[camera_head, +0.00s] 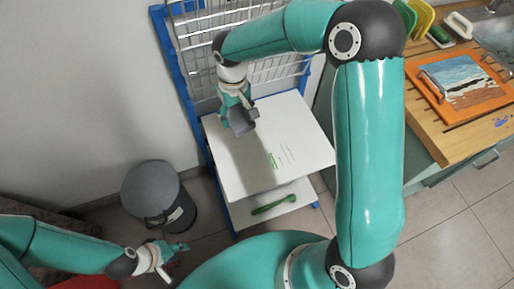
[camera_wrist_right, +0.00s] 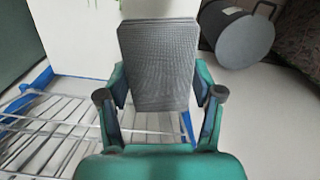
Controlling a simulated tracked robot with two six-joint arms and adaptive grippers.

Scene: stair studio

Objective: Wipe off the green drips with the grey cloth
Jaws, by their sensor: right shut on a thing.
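My right gripper (camera_head: 238,117) is shut on the grey cloth (camera_head: 246,119), over the left part of the white shelf top (camera_head: 304,122). In the right wrist view the cloth (camera_wrist_right: 158,62) is a flat grey, finely textured pad between the two fingers. I cannot tell whether it touches the shelf. The green drips (camera_head: 273,160) are several thin streaks on the shelf top, right of and nearer than the cloth, apart from it. My left gripper (camera_head: 173,260) is low at the left, empty, and looks open.
The shelf belongs to a blue-framed wire rack (camera_head: 184,75). A green tool (camera_head: 273,205) lies on its lower shelf. A grey bin (camera_head: 158,195) stands left of the rack. At right, a wooden counter (camera_head: 440,140) holds an orange-framed picture (camera_head: 462,85).

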